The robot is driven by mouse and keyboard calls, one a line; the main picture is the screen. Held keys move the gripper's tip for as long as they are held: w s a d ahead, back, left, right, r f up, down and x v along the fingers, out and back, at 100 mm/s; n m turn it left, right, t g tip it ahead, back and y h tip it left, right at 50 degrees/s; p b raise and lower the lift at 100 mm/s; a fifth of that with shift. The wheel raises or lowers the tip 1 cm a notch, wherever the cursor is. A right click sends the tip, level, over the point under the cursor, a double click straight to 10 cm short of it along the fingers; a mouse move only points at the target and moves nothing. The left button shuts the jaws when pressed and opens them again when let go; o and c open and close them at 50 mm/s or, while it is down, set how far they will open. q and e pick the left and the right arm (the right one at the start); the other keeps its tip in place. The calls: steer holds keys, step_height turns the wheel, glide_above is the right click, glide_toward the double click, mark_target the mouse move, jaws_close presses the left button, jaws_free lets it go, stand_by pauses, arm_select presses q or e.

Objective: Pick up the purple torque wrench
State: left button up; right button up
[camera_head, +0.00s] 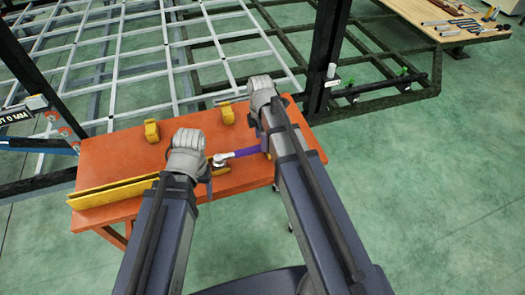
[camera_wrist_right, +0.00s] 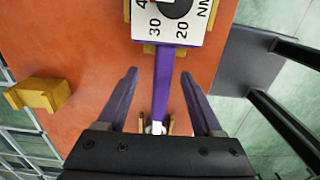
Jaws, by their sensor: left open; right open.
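The purple torque wrench lies across the orange table; its purple shaft (camera_head: 246,152) and silver head (camera_head: 221,159) show in the head view, and my right arm hides its other end. In the right wrist view its purple shaft (camera_wrist_right: 163,82) runs between the two fingers of my right gripper (camera_wrist_right: 159,75), which is open and not closed on it. A white dial (camera_wrist_right: 168,26) with numbers sits beyond the fingertips. My left gripper (camera_head: 207,181) is beside the silver head, mostly hidden by its own wrist; it holds nothing that I can see.
The orange table (camera_head: 110,160) carries two yellow brackets (camera_head: 152,131) behind the wrench and a long yellow rail (camera_head: 112,193) at left. Yellow supports (camera_wrist_right: 172,124) flank the wrench. A dark post (camera_head: 328,50) and metal frame (camera_head: 110,75) stand behind. Open floor (camera_head: 440,190) lies right.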

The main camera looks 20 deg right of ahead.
mark_target(254, 153)
steer(key=shift+s+a+f+b, duration=0.1)
steer(key=shift+s+f+b, duration=0.05)
steer(key=shift+f+b, duration=1.2)
steer(key=shift+s+f+b, duration=0.1)
steer(key=shift+f+b, duration=1.15)
steer(key=shift+f, duration=0.2)
steer(key=shift+r, duration=0.1)
jaws_close()
